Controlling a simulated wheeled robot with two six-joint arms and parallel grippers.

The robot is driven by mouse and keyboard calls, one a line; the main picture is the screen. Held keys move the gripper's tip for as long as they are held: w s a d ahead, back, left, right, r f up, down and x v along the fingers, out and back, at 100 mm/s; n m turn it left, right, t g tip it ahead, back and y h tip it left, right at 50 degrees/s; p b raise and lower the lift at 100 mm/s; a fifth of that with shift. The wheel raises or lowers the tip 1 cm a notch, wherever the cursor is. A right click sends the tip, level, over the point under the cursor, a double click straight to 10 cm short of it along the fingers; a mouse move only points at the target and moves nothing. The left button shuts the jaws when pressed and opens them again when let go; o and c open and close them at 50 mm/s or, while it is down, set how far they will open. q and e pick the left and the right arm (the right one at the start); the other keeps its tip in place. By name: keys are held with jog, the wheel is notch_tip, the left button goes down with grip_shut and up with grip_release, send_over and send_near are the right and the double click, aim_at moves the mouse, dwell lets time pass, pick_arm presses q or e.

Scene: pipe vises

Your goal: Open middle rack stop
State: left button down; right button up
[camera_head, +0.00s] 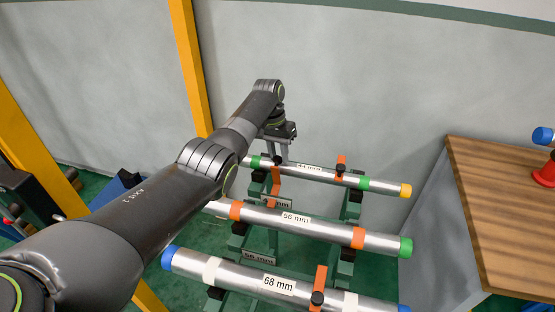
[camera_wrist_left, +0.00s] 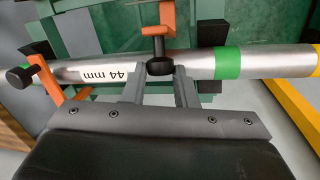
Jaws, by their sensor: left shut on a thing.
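The rack (camera_head: 345,265) is green and carries three metal pipes. The middle pipe (camera_head: 325,229) is labelled 56 mm, with orange bands and a green end cap. The far pipe (camera_head: 324,175), labelled 44 mm, has green bands and a yellow cap. An orange stop (camera_head: 276,183) shows at the far pipe below my left gripper (camera_head: 280,155). In the left wrist view, my left gripper (camera_wrist_left: 161,84) is shut on the black knob (camera_wrist_left: 160,67) of an orange stop (camera_wrist_left: 156,29), in front of the 44 mm pipe (camera_wrist_left: 270,62). My right gripper is not in view.
Another orange stop (camera_head: 341,163) with a black knob is farther right on the far pipe. The near 68 mm pipe (camera_head: 240,278) has a stop (camera_head: 319,285) too. A wooden table (camera_head: 495,200) stands at right, with a red object (camera_head: 546,173) on it.

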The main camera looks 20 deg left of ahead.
pick_arm(q)
jog(key=shift+w+a+f, duration=0.1)
jog(key=shift+f, duration=0.05)
dwell(0.3)
jog(key=c, duration=1.2)
grip_release()
jog(key=shift+w, duration=0.1)
jog(key=shift+r, duration=0.55)
jog(key=a+r, duration=0.1)
jog(key=r, duration=0.4)
jog(key=r+b, duration=0.1)
jog(key=r, duration=0.4)
jog(key=a+r+b, duration=0.1)
jog(key=r, duration=0.5)
jog(key=shift+w+a, duration=0.2)
jog(key=shift+a, duration=0.1)
